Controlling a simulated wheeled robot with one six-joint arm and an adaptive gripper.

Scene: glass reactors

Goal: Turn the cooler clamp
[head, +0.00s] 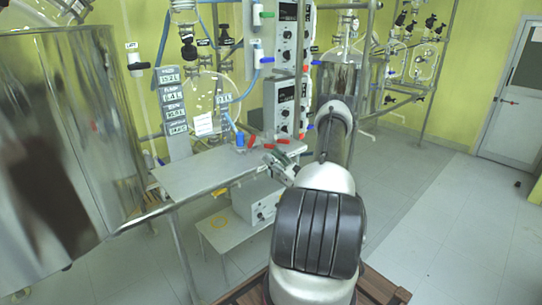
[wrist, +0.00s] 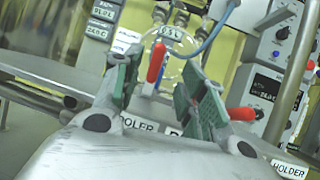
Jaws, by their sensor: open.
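Two red handles show near my gripper (head: 278,160). In the wrist view one red handle (wrist: 156,62) stands upright between the green-padded fingers, beyond or at their tips. I cannot tell whether it touches them. The other red handle (wrist: 241,114) lies just right of the right finger. In the head view the red handles (head: 253,140) are at the back right of the metal table. A partly hidden label (wrist: 148,125) reads "OLER"; I cannot tell which handle is the cooler clamp. My gripper (wrist: 165,75) is open, and nothing is held in it.
A metal table (head: 190,178) extends left of my gripper. A blue item (head: 240,140) stands beside the handles. A large shiny vessel (head: 70,140) fills the left. Control boxes (head: 284,100) and a metal post are behind.

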